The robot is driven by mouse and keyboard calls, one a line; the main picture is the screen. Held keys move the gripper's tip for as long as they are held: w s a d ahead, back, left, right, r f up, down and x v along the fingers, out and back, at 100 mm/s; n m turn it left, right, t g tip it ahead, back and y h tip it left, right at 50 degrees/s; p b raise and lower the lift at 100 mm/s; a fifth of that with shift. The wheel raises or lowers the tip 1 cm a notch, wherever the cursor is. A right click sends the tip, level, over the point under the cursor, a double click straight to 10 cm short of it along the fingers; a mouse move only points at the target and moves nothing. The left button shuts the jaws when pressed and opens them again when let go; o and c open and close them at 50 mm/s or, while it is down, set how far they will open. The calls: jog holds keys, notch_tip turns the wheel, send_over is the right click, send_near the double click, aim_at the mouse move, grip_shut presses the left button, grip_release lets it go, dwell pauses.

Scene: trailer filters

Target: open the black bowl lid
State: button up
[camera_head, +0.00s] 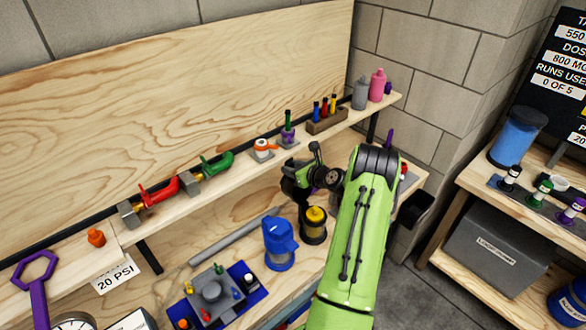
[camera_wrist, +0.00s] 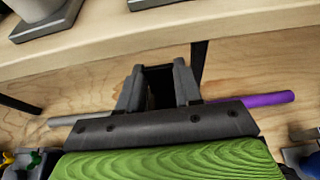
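A black bowl-shaped housing (camera_head: 313,233) with a yellow top stands on the lower bench, just left of my green arm. I cannot make out a separate black lid on it. My gripper (camera_wrist: 158,68) is level in the wrist view, below the shelf edge. Its two fingers stand apart, with a dark shape between them that I cannot identify. In the head view my wrist is behind and above the black housing, and the fingertips are hard to make out. A blue canister with a black lid (camera_head: 524,117) stands on the right-hand bench, far from my gripper.
A blue jug-like housing (camera_head: 281,243) stands left of the black one. The upper shelf (camera_head: 215,185) holds valves, markers and bottles above my gripper. A black bracket (camera_wrist: 198,62) supports it.

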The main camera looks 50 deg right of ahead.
grip_shut()
jog(key=shift+s, duration=0.1)
jog(key=shift+s+f+t+b, duration=0.25)
jog(key=shift+t+b, duration=0.15)
jog(key=shift+b, duration=0.35)
jog(key=shift+s+r+t, duration=0.3)
jog(key=shift+s+r, duration=0.3)
jog(key=shift+s, duration=0.3)
jog(key=shift+s+a, duration=0.1)
jog(key=shift+s, duration=0.1)
jog(key=o, duration=0.6)
grip_release()
jog(key=v, duration=1.5)
jog(key=shift+s+a+r, duration=0.15)
jog(key=shift+s+a, duration=0.05)
jog(key=shift+s, duration=0.15)
